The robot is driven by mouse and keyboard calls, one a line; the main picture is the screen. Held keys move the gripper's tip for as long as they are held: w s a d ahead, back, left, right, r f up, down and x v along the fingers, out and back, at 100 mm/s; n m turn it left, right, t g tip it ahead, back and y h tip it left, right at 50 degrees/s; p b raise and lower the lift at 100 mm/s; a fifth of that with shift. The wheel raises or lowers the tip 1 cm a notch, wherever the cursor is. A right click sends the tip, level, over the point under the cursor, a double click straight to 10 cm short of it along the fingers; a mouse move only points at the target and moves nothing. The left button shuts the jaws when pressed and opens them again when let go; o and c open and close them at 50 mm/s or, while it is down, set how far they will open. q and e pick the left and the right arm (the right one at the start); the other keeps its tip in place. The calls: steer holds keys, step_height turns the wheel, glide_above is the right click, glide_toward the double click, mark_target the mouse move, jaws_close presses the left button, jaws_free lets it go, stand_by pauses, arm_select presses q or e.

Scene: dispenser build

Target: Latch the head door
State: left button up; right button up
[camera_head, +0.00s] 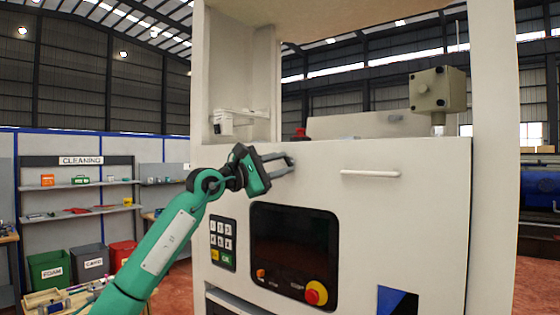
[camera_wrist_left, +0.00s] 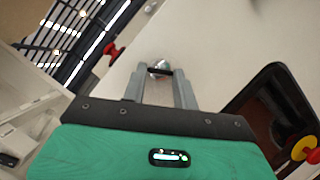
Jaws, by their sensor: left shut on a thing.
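The head door appears to be the pale front panel (camera_head: 410,215) of the machine, with a white bar handle (camera_head: 370,173). It looks closed, lying flush in the front. My left gripper (camera_head: 285,161) is at the panel's upper left, left of the handle. In the left wrist view, its two grey fingers (camera_wrist_left: 160,82) are shut on a small round latch knob (camera_wrist_left: 159,66) with a dark bar across it. The fingers hide most of the knob in the head view. My right gripper is not in view.
Below the gripper are a keypad (camera_head: 223,241), a dark screen (camera_head: 295,238) and a red-and-yellow stop button (camera_head: 316,293). A red knob (camera_head: 300,133) stands above the panel's top edge. A grey box (camera_head: 438,90) stands on a post at upper right.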

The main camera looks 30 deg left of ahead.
arm_select(q)
steer(key=m+p, duration=0.1)
steer(key=m, duration=0.1)
steer(key=m+g, duration=0.1)
steer(key=m, duration=0.1)
steer(key=shift+a+r+p, duration=0.1)
steer(key=shift+r+p, duration=0.2)
steer(key=shift+p, duration=0.05)
steer(key=shift+m+g+p, duration=0.65)
steer(key=shift+m+g, duration=0.15)
steer(key=shift+m, duration=0.5)
steer(key=o, duration=1)
